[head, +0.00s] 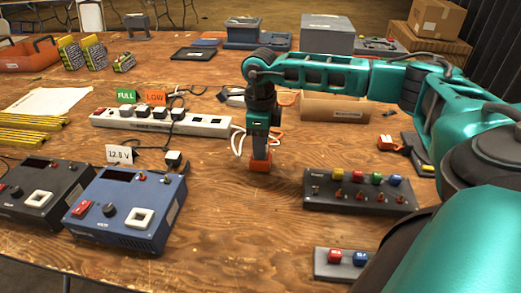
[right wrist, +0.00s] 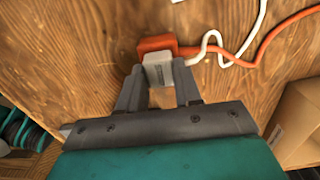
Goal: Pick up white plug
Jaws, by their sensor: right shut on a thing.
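My right gripper (head: 259,148) points down at the middle of the wooden table. In the right wrist view its two fingers (right wrist: 159,88) are closed around the white plug (right wrist: 158,72). A white cable runs from the plug to the right. An orange plug (right wrist: 157,45) with an orange cable sits directly beyond the white one and seems to touch it. In the head view the orange plug (head: 259,164) shows under the fingertips, and the white plug is mostly hidden by the gripper. My left gripper is not in view.
A white power strip (head: 160,124) lies left of the gripper. A blue charger box (head: 128,210) and a dark charger box (head: 42,195) stand front left. A switch panel (head: 358,191) is at right, an open cardboard box (head: 335,107) behind. Bare table lies in front of the gripper.

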